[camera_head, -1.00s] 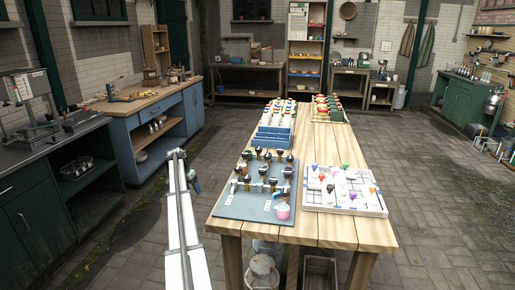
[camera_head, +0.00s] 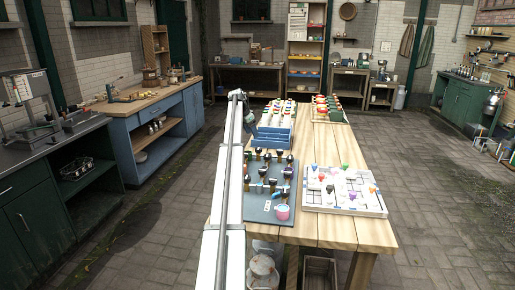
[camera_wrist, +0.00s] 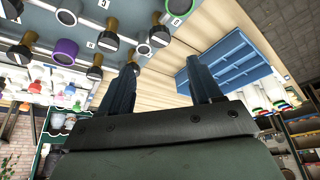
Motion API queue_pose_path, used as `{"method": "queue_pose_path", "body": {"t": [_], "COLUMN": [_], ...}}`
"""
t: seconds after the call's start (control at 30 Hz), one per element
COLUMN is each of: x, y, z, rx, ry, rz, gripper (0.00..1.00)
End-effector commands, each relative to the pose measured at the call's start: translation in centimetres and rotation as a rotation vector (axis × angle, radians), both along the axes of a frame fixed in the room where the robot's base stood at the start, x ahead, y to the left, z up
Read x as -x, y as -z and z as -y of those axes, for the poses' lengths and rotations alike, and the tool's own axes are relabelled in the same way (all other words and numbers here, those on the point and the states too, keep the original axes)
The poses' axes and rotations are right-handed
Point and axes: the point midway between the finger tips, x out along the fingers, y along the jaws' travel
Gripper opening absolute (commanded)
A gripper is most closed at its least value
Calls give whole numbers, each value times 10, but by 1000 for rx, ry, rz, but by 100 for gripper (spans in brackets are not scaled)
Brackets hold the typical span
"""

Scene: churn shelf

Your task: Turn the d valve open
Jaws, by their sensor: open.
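A grey-blue board (camera_head: 253,211) on the near left of the wooden table carries several dark-headed valves (camera_head: 263,172). In the head view, my arm covers the board's left edge, and my fingers are not clear.
The blue tray with white items also shows in the head view (camera_head: 274,137), behind the board. A white gridded board (camera_head: 343,207) with coloured pieces lies to the right. A pink cup (camera_head: 282,212) stands at the valve board's front corner. Bare wood (camera_head: 335,150) lies farther back.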

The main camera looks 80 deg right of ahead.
Motion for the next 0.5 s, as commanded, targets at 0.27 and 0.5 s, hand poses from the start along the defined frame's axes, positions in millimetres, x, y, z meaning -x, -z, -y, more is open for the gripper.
{"method": "queue_pose_path", "body": {"t": [0.27,0.5], "x": [13,23], "y": [48,81], "z": [14,23], "rx": [-3,-2], "ry": [-1,-1], "rz": [0,0], "gripper": [64,64]}}
